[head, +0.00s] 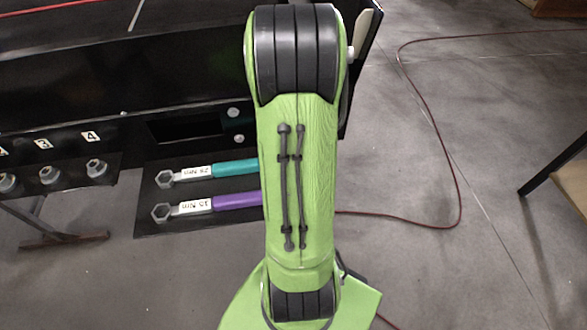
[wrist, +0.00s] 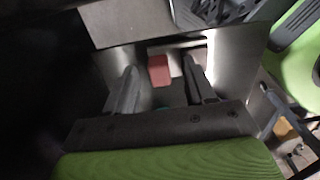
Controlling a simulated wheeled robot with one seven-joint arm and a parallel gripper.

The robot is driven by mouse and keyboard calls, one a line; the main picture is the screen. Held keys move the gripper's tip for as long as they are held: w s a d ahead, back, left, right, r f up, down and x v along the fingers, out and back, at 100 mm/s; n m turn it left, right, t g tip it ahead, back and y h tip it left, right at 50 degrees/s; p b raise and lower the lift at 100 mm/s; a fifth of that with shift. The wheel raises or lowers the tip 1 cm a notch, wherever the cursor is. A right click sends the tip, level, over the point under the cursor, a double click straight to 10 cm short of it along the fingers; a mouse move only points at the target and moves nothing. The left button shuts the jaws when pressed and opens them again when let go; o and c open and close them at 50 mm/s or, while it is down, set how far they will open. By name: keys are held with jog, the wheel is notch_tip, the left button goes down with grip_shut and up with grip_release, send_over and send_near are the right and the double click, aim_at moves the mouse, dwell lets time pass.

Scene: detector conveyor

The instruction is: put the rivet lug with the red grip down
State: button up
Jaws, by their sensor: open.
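The red grip (wrist: 158,70) of the rivet lug shows in the wrist view as a small red block between the two fingers of my gripper (wrist: 160,78). My gripper is open, with a gap on each side of the red grip. The grip lies against a pale, brightly lit surface. The rest of the lug is hidden or too dark to make out. In the head view my green arm blocks the middle, and neither my gripper nor the red grip shows.
In the head view a dark bench (head: 60,75) fills the left. A teal-handled wrench (head: 235,168) and a purple-handled wrench (head: 236,200) lie on a dark panel, beside numbered sockets (head: 50,174).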

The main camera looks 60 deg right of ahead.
grip_shut()
notch_tip(320, 180, up, 10)
jog(key=p, duration=0.1)
dwell(0.4)
